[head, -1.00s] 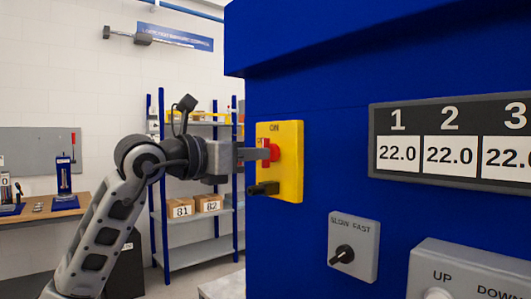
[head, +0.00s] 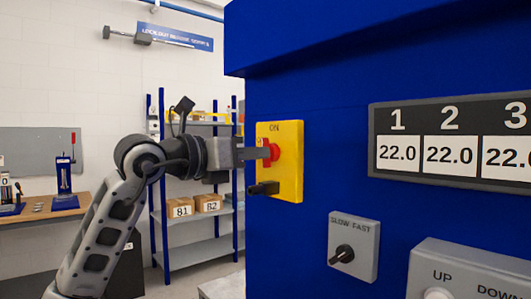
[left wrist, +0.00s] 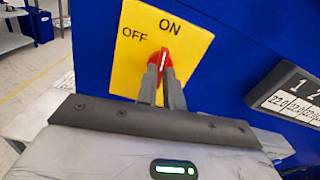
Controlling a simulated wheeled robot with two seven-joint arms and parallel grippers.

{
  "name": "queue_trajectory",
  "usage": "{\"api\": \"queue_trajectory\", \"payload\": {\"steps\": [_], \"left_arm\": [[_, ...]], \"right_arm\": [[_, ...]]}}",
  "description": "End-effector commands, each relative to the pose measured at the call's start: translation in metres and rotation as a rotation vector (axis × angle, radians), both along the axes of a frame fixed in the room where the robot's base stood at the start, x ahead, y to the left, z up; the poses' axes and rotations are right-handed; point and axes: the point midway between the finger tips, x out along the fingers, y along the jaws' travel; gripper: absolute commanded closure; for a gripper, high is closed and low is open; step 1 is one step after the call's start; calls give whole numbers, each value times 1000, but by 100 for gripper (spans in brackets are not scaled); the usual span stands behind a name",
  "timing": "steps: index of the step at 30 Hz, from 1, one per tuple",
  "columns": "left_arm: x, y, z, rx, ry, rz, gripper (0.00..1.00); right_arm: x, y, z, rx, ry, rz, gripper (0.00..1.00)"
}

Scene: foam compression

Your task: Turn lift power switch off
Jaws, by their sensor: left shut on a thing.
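The yellow switch plate (head: 290,165) is on the blue cabinet's left part, with a red rotary knob (head: 275,153) on it. In the left wrist view the plate (left wrist: 190,45) reads ON at the top and OFF to the left. The red knob (left wrist: 164,58) has a white mark pointing roughly toward ON. My left gripper (head: 264,153) reaches in from the left and is shut on the knob. Its two fingers (left wrist: 161,82) lie on either side of the knob in the left wrist view and hide its lower part. My right gripper is not in view.
A black handle (head: 263,188) sticks out at the plate's lower left. A SLOW FAST dial (head: 353,247), an UP/DOWN panel (head: 470,268) and a number display (head: 450,147) are to the right. Blue shelves (head: 195,245) with boxes stand behind my arm.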

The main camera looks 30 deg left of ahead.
Motion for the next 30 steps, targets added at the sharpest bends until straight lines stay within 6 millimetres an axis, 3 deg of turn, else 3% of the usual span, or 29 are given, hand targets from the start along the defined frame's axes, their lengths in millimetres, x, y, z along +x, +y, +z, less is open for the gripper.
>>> {"api": "queue_trajectory", "payload": {"steps": [6, 17, 27, 30], "left_arm": [[0, 0, 0, -307, 126, -2, 100], [0, 0, 0, -376, 155, 0, 100], [0, 0, 1, -803, 332, -1, 100], [0, 0, 0, -849, 351, -1, 100]], "right_arm": [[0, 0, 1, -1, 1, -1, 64], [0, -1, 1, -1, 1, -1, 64], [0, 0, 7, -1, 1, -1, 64], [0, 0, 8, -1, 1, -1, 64]]}}
